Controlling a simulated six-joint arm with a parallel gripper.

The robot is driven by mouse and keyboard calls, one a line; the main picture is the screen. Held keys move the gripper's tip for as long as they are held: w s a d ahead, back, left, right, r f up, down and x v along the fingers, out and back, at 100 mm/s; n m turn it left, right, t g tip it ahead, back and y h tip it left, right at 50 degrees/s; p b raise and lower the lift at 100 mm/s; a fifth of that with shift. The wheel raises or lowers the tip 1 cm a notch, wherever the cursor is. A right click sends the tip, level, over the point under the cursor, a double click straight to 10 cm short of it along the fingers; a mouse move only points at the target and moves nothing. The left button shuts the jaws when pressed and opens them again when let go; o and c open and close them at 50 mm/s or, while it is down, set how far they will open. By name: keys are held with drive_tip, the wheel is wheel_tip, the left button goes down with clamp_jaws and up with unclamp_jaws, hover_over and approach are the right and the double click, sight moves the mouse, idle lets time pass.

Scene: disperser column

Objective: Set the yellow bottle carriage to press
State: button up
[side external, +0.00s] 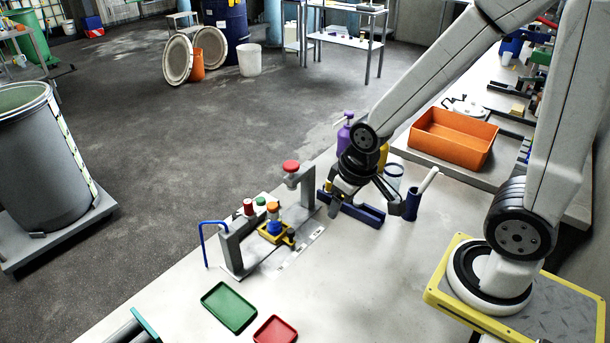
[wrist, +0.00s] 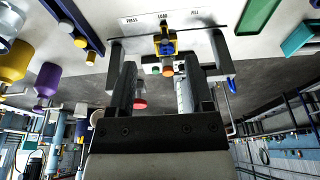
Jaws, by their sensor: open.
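The yellow carriage (side external: 270,236) sits on the disperser's flat base, holding a blue bottle (side external: 274,226) with an orange cap. In the wrist view the yellow carriage (wrist: 166,47) lines up with the LOAD label (wrist: 163,17), between PRESS (wrist: 131,20) and FILL (wrist: 195,13). A post with a red knob (side external: 291,166) stands at the PRESS end. My gripper (side external: 374,207) is open and empty, above the bench to the right of the disperser. In the wrist view the open jaws (wrist: 168,68) frame the carriage from a distance, not touching it.
A blue rack (side external: 352,207) lies below my gripper, with purple and yellow bottles (side external: 344,136) behind and a blue holder (side external: 411,205) at right. A blue hooked rod (side external: 204,245) stands left of the disperser. Green (side external: 229,306) and red (side external: 275,331) trays lie in front.

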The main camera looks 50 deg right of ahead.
drive_tip(key=t, duration=0.1)
approach(291, 231)
drive_tip(key=f, duration=0.2)
drive_tip(key=shift+w+d+f+t, duration=0.1)
drive_tip(key=shift+w+f+t, duration=0.15)
drive_tip(key=shift+f+t, duration=0.2)
drive_tip(key=shift+f, duration=0.1)
drive_tip(key=shift+x, duration=3.75)
clamp_jaws()
